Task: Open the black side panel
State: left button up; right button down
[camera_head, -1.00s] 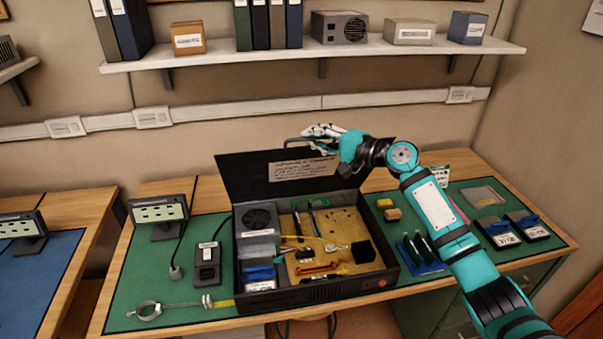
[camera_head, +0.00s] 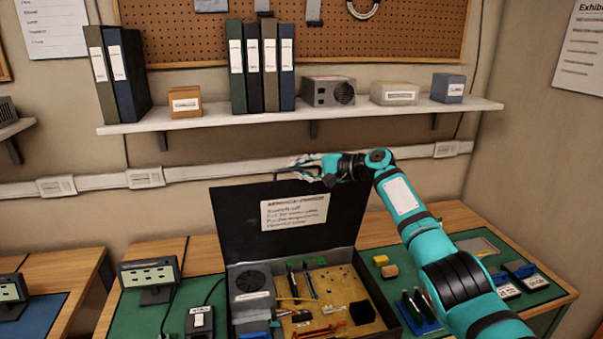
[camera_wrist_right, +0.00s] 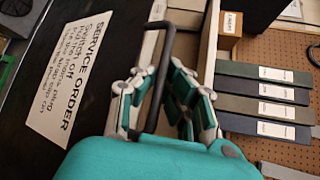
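The black side panel (camera_head: 234,221) stands raised and close to upright at the back of the open black case (camera_head: 391,313). It bears a white service-order label, which also shows in the right wrist view (camera_wrist_right: 68,78). A dark bar handle (camera_wrist_right: 166,62) sits at the panel's top edge. My right gripper (camera_head: 305,168) is at that handle. In the right wrist view its fingers (camera_wrist_right: 163,75) close in around the bar from both sides, and it looks shut on the handle. My left gripper is not in view.
The case holds a fan unit (camera_head: 250,281), a tan board and coloured wires. A wall shelf (camera_head: 300,120) with binders and boxes is above and behind the panel. Small parts and trays lie on the green mat (camera_head: 135,313) around the case.

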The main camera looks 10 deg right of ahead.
jog(key=shift+w, duration=0.1)
dwell(0.4)
jog(key=c, duration=1.7)
grip_release()
